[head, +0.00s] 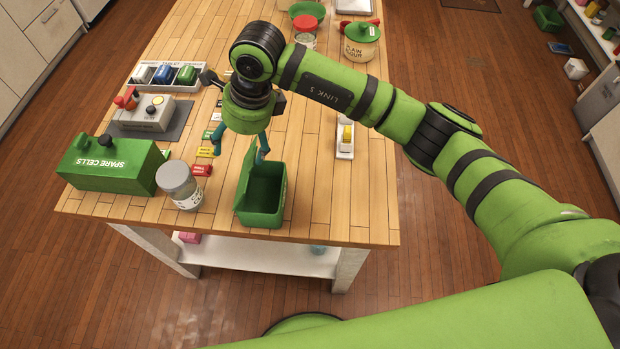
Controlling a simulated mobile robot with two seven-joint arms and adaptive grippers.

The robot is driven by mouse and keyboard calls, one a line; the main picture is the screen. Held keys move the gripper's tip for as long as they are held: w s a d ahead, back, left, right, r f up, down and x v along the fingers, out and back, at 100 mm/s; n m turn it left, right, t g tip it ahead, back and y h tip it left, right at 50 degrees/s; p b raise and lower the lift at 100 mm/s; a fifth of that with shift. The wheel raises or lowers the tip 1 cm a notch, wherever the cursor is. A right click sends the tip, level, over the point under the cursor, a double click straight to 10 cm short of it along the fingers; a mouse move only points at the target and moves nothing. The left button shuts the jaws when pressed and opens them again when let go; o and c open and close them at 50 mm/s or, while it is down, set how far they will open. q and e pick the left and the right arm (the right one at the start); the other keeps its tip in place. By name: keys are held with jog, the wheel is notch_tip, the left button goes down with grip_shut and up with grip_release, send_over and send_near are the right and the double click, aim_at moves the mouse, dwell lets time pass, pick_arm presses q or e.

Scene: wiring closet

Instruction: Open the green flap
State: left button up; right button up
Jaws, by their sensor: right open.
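A small green box (262,212) stands at the front of the wooden table. Its inside shows, and a green flap (244,172) stands raised along its left side. My right gripper (240,147) points down just behind and above the box, its two teal fingers spread apart with nothing between them. The right finger is close to the top of the flap; I cannot tell whether they touch. My left gripper is not in view.
A green box lettered SPARE CELLS (110,170) and a glass jar (180,185) stand left of the open box. Behind are a grey switch box (148,113) and a tray of coloured blocks (165,75). A small white holder (345,140) stands right; the table's front right is clear.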

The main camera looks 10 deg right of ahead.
jog(key=v, duration=0.5)
jog(key=shift+p, duration=0.4)
jog(key=shift+d+r, duration=0.1)
jog(key=shift+r, duration=0.35)
jog(key=shift+r, duration=0.1)
jog(key=v, duration=1.1)
jog(key=shift+r, duration=0.4)
jog(key=shift+s+d, duration=0.1)
jog(key=shift+d, duration=0.05)
